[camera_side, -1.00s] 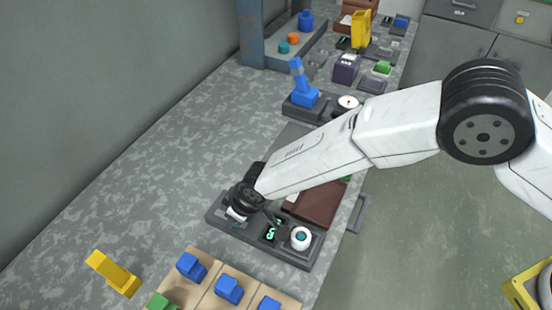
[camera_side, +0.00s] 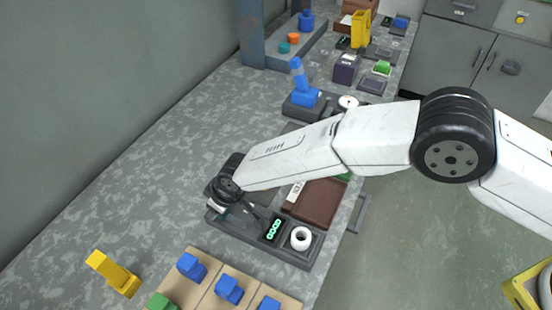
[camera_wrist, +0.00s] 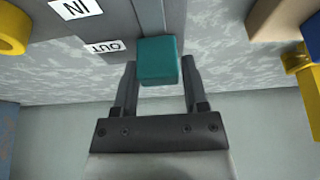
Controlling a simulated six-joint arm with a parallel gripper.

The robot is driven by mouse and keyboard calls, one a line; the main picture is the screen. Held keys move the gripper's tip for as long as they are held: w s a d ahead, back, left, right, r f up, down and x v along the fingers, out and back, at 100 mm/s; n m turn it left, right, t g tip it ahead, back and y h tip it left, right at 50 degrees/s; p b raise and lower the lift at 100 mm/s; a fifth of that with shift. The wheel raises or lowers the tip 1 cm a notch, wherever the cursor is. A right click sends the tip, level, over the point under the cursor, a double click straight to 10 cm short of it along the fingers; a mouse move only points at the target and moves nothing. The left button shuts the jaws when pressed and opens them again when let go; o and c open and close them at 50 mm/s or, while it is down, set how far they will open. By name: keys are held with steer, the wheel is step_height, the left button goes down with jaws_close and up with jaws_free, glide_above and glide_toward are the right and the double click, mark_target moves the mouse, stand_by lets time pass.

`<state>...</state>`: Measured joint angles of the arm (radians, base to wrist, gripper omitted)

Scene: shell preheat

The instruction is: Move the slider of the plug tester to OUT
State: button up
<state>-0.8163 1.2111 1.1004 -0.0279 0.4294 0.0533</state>
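The plug tester (camera_side: 258,238) is a dark grey panel on the bench in the side view, with a small screen (camera_side: 273,229) reading GOOD in green. In the wrist view its teal slider knob (camera_wrist: 158,60) stands at the end of a dark slot, level with the OUT label (camera_wrist: 103,47). The IN label (camera_wrist: 75,9) is farther up the slot. In the side view my wrist hides the slider and most of the fingers.
A white round part (camera_side: 301,238) sits at the tester's right end. Blue blocks (camera_side: 229,289) on a wooden board and a yellow piece (camera_side: 115,274) lie in front. A brown box (camera_side: 318,201) and a blue-handled device (camera_side: 303,92) are behind. The bench left is clear.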

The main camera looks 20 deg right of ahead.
mark_target(233, 219)
steer(key=shift+o, duration=1.1)
steer(key=shift+s+d+r, duration=0.1)
steer(key=v, duration=0.7)
steer(key=shift+r, duration=0.25)
steer(key=shift+s, duration=0.1)
steer(key=shift+d, duration=0.15)
